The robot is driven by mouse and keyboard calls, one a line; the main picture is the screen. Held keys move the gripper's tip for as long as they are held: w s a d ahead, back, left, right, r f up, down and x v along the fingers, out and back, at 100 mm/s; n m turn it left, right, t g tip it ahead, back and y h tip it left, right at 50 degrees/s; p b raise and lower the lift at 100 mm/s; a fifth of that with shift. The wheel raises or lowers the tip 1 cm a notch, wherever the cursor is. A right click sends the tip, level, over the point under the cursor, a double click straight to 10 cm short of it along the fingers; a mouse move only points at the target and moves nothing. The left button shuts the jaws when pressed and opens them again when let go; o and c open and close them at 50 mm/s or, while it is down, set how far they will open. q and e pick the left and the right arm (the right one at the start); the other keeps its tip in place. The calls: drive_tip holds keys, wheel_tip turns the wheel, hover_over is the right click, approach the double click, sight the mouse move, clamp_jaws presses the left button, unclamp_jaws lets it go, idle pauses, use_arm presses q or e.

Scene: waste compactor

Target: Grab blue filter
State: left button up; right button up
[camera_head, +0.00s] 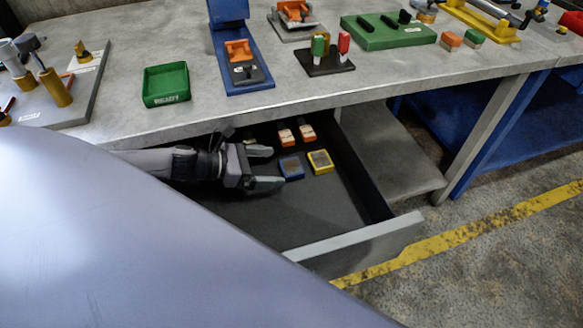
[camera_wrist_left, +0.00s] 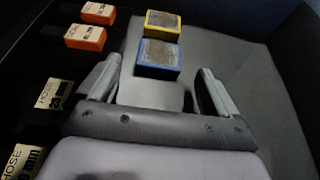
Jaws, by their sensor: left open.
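The blue filter (camera_head: 291,168) is a small box with a brownish top, lying in the open drawer under the workbench. A yellow filter (camera_head: 320,161) of the same shape lies just to its right. My left gripper (camera_head: 272,168) is inside the drawer, open and empty, a little left of the blue filter. In the left wrist view, the blue filter (camera_wrist_left: 158,60) is ahead of the open fingers (camera_wrist_left: 155,85), roughly centred between them. The yellow filter (camera_wrist_left: 162,25) sits directly beyond it. My right gripper is not in view.
Two orange-and-white boxes (camera_head: 296,134) lie at the back of the drawer; they also show in the left wrist view (camera_wrist_left: 92,25), with hose-labelled boxes (camera_wrist_left: 54,95) nearby. The drawer's front panel (camera_head: 355,243) stands out. The drawer's near floor is bare. A green tray (camera_head: 166,84) stands on the bench above.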

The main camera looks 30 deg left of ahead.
sight(289, 167)
use_arm(q)
drive_tip(key=shift+x, duration=2.15)
drive_tip(key=c, duration=1.1)
drive_tip(key=shift+r, duration=0.1)
